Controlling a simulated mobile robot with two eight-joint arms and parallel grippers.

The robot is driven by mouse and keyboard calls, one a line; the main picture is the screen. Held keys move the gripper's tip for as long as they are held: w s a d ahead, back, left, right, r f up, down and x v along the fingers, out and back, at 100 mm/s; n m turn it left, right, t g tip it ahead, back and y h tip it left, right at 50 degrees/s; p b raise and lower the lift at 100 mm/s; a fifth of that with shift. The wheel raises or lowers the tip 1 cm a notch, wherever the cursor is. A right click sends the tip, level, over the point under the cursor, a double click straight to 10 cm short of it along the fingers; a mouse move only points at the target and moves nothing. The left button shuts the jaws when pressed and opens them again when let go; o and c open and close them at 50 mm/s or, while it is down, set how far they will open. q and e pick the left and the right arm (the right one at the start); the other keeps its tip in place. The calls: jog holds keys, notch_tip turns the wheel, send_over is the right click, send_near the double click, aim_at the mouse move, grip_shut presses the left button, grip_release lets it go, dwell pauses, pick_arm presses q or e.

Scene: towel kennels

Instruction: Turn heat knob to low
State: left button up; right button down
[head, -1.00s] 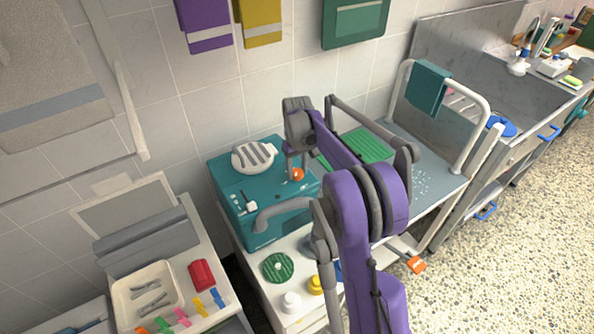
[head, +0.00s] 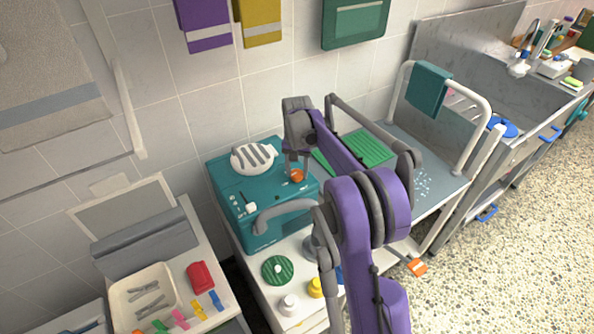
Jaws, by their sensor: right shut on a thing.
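The heat knob looks to be the orange knob (head: 297,175) on top of the teal machine (head: 232,184), near its right side. My right gripper (head: 293,170) reaches down from above and is shut on the orange knob. Its fingers partly cover the knob, and the knob's markings are too small to read. My left gripper is not in view.
A green round lid (head: 278,269) and white and yellow pots stand on the shelf below. A green ribbed mat (head: 365,150) lies to the right.

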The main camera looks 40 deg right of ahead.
aim_at(297, 172)
dwell(0.3)
jog(key=shift+c, duration=1.4)
grip_release()
notch_tip(297, 172, up, 11)
jog(key=shift+p, duration=0.3)
jog(key=shift+f, duration=0.1)
